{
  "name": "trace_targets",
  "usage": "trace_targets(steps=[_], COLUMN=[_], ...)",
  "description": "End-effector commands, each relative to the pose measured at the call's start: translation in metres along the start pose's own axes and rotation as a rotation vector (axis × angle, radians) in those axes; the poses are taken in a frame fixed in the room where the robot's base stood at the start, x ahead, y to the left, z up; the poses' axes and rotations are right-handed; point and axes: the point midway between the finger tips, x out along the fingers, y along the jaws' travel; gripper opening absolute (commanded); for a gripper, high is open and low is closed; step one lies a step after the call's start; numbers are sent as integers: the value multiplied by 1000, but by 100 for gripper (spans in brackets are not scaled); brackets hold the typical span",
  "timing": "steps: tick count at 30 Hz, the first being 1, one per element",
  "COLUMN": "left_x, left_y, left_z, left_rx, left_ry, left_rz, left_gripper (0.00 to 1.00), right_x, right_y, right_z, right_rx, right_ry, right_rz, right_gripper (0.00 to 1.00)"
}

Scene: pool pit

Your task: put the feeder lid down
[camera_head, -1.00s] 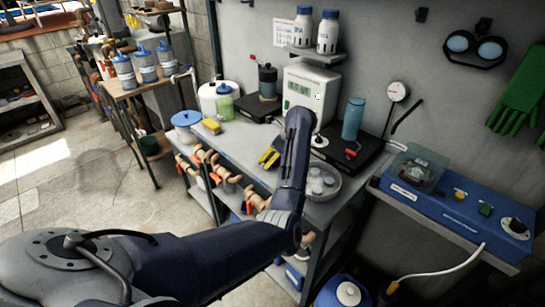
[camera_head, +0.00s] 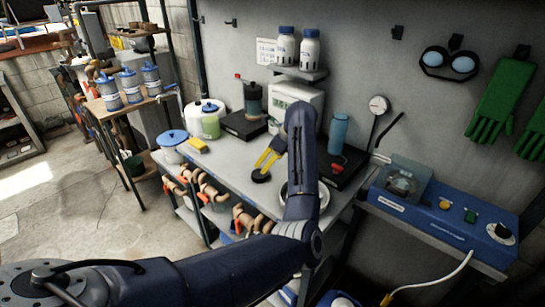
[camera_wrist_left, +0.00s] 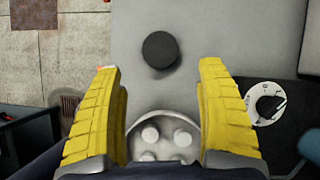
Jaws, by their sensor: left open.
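A dark round disc, which looks like the feeder lid (camera_head: 260,176), lies flat on the grey bench top (camera_head: 232,158). It also shows in the left wrist view (camera_wrist_left: 160,50), beyond the fingertips and centred between them. My left gripper (camera_head: 268,158) has yellow fingers spread apart, with nothing between them. In the left wrist view the fingers (camera_wrist_left: 158,75) stand apart on either side of a round bowl with white pucks (camera_wrist_left: 165,135). My forearm hides much of this bowl in the head view. My right gripper is not in view.
A turquoise bottle (camera_head: 338,132) stands at the right. A blue control box (camera_head: 440,212) is farther right. Bench space left of the disc is clear.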

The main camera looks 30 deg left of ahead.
Motion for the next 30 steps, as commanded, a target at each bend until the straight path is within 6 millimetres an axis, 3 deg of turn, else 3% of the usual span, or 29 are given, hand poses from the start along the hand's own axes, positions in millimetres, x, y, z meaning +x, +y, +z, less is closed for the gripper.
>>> trace_targets(steps=[6,13,25,30], left_x=[-20,-26,-24,-4], left_y=[0,0,1,12], left_z=[0,0,2,27], left_rx=[-1,1,2,27], left_ry=[2,1,-5,-93], left_rz=[0,0,4,53], left_gripper=[74,74,74,74], right_x=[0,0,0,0], right_y=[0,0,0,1], right_z=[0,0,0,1], right_rx=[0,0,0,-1], right_ry=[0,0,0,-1], right_rz=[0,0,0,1], right_gripper=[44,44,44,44])
